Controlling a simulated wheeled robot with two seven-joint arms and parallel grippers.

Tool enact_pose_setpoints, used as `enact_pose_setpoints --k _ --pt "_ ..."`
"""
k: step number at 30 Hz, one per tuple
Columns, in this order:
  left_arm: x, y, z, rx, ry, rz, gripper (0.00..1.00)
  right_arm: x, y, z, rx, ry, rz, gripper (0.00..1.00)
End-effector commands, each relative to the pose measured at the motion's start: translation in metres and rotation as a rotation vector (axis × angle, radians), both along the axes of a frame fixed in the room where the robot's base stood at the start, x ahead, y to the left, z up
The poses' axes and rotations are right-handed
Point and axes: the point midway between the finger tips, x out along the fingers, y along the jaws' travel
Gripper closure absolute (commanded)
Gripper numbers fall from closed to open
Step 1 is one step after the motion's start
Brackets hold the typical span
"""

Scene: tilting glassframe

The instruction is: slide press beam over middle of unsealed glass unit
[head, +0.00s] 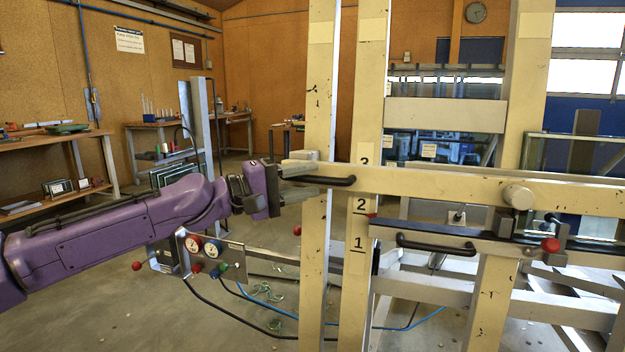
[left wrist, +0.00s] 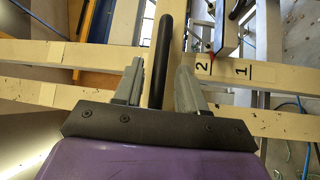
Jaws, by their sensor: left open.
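The cream horizontal beam (head: 430,181), which looks like the press beam, crosses the frame in front of the uprights and bears a black bar handle (head: 325,180) at its left end. My left gripper (head: 285,174) is at this end, with its fingers open. In the left wrist view the black handle (left wrist: 163,55) runs between the two spread fingers (left wrist: 159,80), with gaps visible on both sides. A lower beam (head: 465,236) carries a second black handle (head: 435,246). I cannot clearly make out which pane is the unsealed glass unit. My right gripper is not in view.
An upright bears the numbers 1, 2 and 3 (head: 362,205). A gauge panel (head: 208,252) with red knobs stands below my left arm. Hoses lie on the floor. A red knob (head: 550,245) sits on the lower beam at right. Benches (head: 60,140) line the left wall.

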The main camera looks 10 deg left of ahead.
Motion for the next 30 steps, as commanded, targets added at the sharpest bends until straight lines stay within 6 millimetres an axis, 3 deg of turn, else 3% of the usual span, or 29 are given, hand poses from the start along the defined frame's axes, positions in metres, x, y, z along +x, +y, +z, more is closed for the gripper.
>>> enact_pose_setpoints --k 6,12,27,30 --pt "-0.034 0.043 0.001 -0.002 -0.004 0.002 0.59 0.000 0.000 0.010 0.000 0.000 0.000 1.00" --pt "-0.052 0.066 -0.002 0.000 -0.001 0.000 0.59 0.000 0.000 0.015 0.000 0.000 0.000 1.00" --pt "-0.055 0.069 -0.005 0.002 -0.001 -0.001 0.59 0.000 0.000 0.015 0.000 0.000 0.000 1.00" --pt "-0.046 0.077 -0.001 -0.020 -0.009 0.060 0.59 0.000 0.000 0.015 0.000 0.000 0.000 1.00"
